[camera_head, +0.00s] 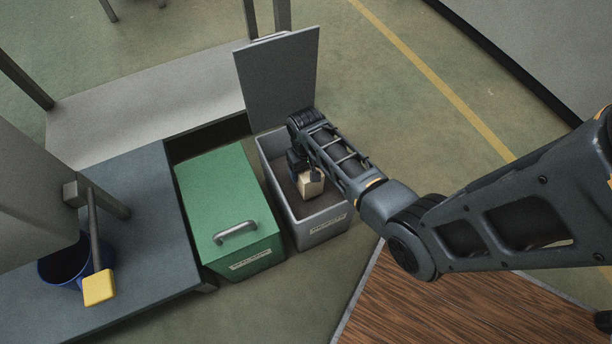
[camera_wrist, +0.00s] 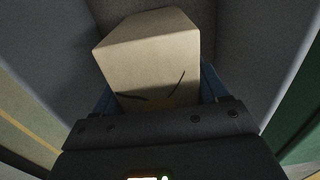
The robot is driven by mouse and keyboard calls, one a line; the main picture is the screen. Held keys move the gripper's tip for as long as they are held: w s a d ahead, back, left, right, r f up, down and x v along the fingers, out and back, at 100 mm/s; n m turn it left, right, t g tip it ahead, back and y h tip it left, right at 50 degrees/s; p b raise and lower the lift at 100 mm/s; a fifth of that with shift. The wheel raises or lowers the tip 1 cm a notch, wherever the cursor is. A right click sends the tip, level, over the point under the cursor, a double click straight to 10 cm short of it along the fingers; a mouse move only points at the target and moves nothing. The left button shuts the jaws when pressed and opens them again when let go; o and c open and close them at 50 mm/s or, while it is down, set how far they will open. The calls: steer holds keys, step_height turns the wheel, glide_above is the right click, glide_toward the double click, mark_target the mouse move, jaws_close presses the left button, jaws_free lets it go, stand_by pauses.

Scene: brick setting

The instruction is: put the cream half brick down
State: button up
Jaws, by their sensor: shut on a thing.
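The cream half brick (camera_head: 311,187) is in my gripper (camera_head: 304,172), over the grey open bin (camera_head: 323,216) in the head view. In the wrist view the cream half brick (camera_wrist: 150,55) fills the upper middle, and my gripper (camera_wrist: 160,102) is shut on it. The bin's grey inner walls (camera_wrist: 245,50) surround the brick there. The brick appears within or just above the bin's opening. I cannot tell whether it touches the bin floor. My arm hides part of the bin's right side.
A green closed bin (camera_head: 228,200) with a handle stands left of the grey bin. A grey upright panel (camera_head: 279,80) rises behind the grey bin. A dark bench (camera_head: 150,240) with a blue bucket (camera_head: 66,262) is at the left. A wooden surface (camera_head: 450,300) lies at lower right.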

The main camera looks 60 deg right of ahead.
steer(key=shift+f+b, duration=0.6)
steer(key=shift+f, duration=0.9)
steer(key=shift+f, duration=0.1)
steer(key=o, duration=1.6)
steer(key=shift+c, duration=0.2)
